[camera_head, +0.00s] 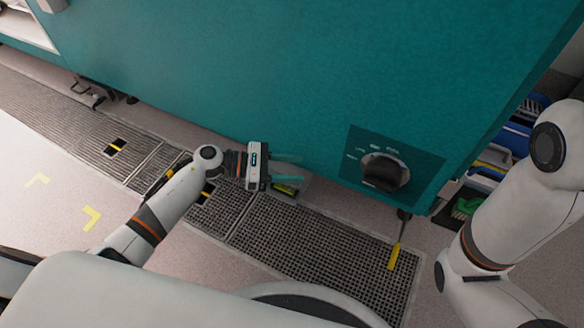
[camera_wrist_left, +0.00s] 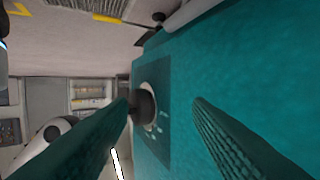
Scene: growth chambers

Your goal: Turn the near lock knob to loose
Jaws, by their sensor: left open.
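The lock knob (camera_head: 384,172) is a dark round knob with a pale ring on a darker square plate (camera_head: 352,142) on the teal chamber wall. Small pale marks surround it. It also shows in the left wrist view (camera_wrist_left: 146,105), partly behind a finger. My left gripper (camera_head: 290,170) is open and empty, left of the knob and apart from it, its fingers pointing right along the wall. In the left wrist view its two teal fingers (camera_wrist_left: 165,110) stand apart. My right arm shows at the right in the head view; its gripper is out of view.
The teal chamber wall (camera_head: 230,65) fills the top. A yellow-handled lever (camera_head: 394,255) hangs below the knob plate. Dark floor grating (camera_head: 310,250) runs along the base. Blue crates and a green item (camera_head: 465,207) stand at the right. The floor at left is clear.

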